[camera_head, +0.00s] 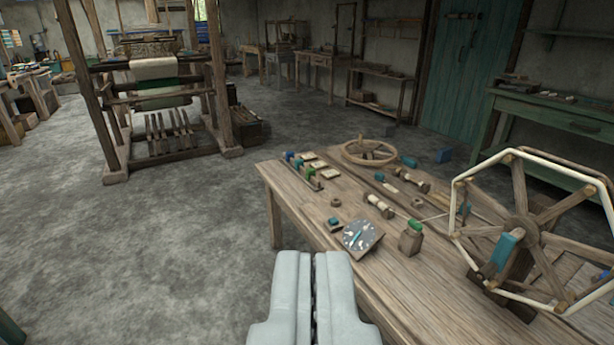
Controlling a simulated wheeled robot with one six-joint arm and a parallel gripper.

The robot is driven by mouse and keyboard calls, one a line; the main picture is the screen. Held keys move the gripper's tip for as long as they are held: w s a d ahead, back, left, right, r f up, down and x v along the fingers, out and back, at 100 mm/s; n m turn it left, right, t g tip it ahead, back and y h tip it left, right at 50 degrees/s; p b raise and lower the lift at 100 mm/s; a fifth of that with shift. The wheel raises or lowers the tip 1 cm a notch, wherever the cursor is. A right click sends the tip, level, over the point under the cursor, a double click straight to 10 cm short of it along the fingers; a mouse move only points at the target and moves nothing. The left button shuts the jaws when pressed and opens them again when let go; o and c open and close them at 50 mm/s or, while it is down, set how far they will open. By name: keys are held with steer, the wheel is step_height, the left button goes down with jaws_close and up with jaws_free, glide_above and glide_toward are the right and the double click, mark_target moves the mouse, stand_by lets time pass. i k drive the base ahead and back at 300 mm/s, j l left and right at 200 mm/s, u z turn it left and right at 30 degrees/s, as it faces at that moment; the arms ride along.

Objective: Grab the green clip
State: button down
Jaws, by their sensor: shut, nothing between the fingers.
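My gripper (314,256) is shut and empty, low in the middle of the view, at the near left edge of a wooden table (343,195). A small green piece (309,171) sits in a rack with blue and pale pieces at the table's left end. Another green piece (415,226) sits on top of a small wooden block (410,242), right of a dial (358,236). Both are too small to tell which is the clip. My gripper is apart from both.
A large spoked wheel frame (522,228) stands on the right of the table. A flat wooden wheel (369,152), bobbins (380,205) and small parts lie on the table. A handloom (155,90) stands at the back left. The grey floor (170,250) on the left is clear.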

mark_target(310, 171)
steer(key=i+j, duration=0.35)
steer(key=i, duration=0.3)
steer(key=i+j+z, duration=0.15)
steer(key=i+j, duration=0.25)
steer(key=i, duration=0.3)
steer(key=i+j, duration=0.4)
steer(key=i, duration=0.25)
steer(key=i+j+z, duration=0.15)
steer(key=i+j, duration=0.3)
steer(key=i, duration=0.2)
